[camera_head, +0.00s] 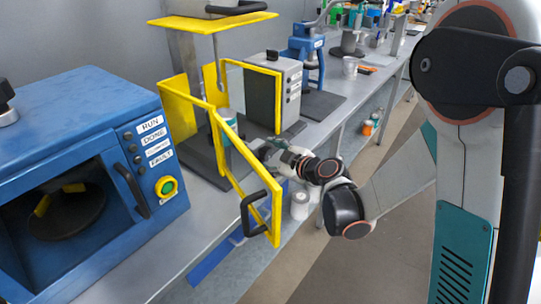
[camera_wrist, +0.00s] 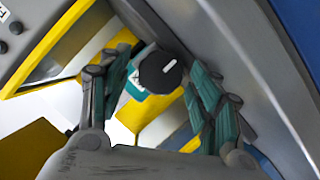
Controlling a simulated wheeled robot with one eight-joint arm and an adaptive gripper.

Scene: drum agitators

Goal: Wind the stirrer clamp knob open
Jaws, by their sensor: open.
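A round black knob (camera_wrist: 160,72) with a white pointer line shows in the wrist view. It sits in front of a teal-and-white part (camera_wrist: 150,102). My gripper (camera_wrist: 164,78) is open, with one teal-padded finger on each side of the knob. Gaps show between the pads and the knob, and I cannot tell how far the fingertips are from it in depth. In the head view my gripper (camera_head: 272,152) reaches in behind the open yellow-framed door (camera_head: 247,162). The knob cannot be made out there.
The door's black handle (camera_head: 262,212) sticks out in front of my arm. A blue machine (camera_head: 75,165) with a green button stands at the left. A grey box (camera_head: 275,90) and a blue press (camera_head: 305,52) stand farther along the grey bench (camera_head: 165,250).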

